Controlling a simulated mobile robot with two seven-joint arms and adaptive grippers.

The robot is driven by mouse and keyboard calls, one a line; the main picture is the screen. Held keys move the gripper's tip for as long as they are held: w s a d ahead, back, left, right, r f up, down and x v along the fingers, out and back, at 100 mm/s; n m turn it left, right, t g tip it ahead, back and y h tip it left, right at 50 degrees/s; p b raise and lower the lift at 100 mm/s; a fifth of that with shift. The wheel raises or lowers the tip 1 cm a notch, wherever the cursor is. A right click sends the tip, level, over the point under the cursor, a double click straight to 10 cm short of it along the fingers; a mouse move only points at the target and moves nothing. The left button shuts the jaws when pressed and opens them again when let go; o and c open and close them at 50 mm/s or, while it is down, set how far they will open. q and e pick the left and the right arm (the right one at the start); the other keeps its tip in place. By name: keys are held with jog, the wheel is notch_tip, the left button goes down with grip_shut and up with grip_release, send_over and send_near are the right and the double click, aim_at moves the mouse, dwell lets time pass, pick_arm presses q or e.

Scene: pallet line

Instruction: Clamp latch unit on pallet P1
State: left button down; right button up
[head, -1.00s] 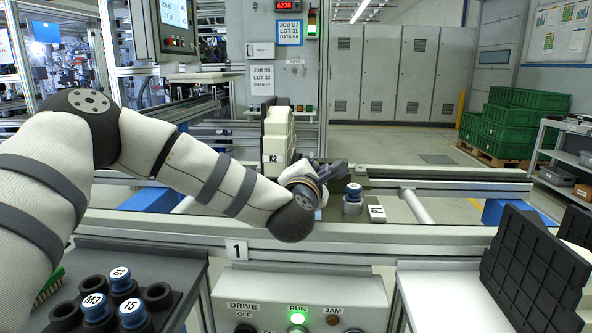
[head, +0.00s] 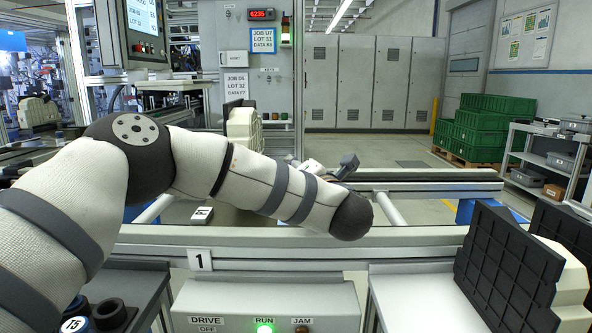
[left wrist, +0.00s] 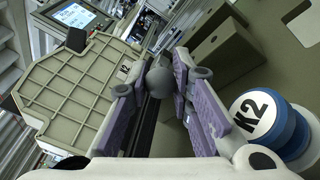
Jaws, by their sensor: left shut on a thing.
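The latch unit is a beige ribbed housing (left wrist: 85,95), large at the left of the left wrist view. In the head view its upper part (head: 243,130) shows behind my left arm. My left gripper (left wrist: 160,98) has its purple pads around a dark grey round knob (left wrist: 160,80), close to the housing's right edge. The knob's lower part and pallet P1's surface are partly hidden. In the head view my left forearm hides the fingers; only a grey gripper part (head: 348,165) shows. A blue-and-white capped cylinder (left wrist: 275,125), labelled K2 or N2, stands just right of the fingers. My right gripper is not seen.
The conveyor's front rail (head: 420,236) runs across in front, above a control box (head: 265,305) with its green RUN lamp lit. Black ribbed panels (head: 505,265) stand at the right. Beige blocks (left wrist: 215,45) stand beyond the fingers.

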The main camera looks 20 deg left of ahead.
pick_arm(q)
jog(key=c, duration=1.4)
grip_release()
notch_tip(320, 180, up, 10)
jog(key=shift+s+f, duration=0.1)
jog(key=shift+s, duration=0.05)
jog(key=shift+r, duration=0.2)
jog(key=shift+w+f, duration=0.1)
jog(key=shift+w, duration=0.1)
jog(key=shift+c, duration=0.6)
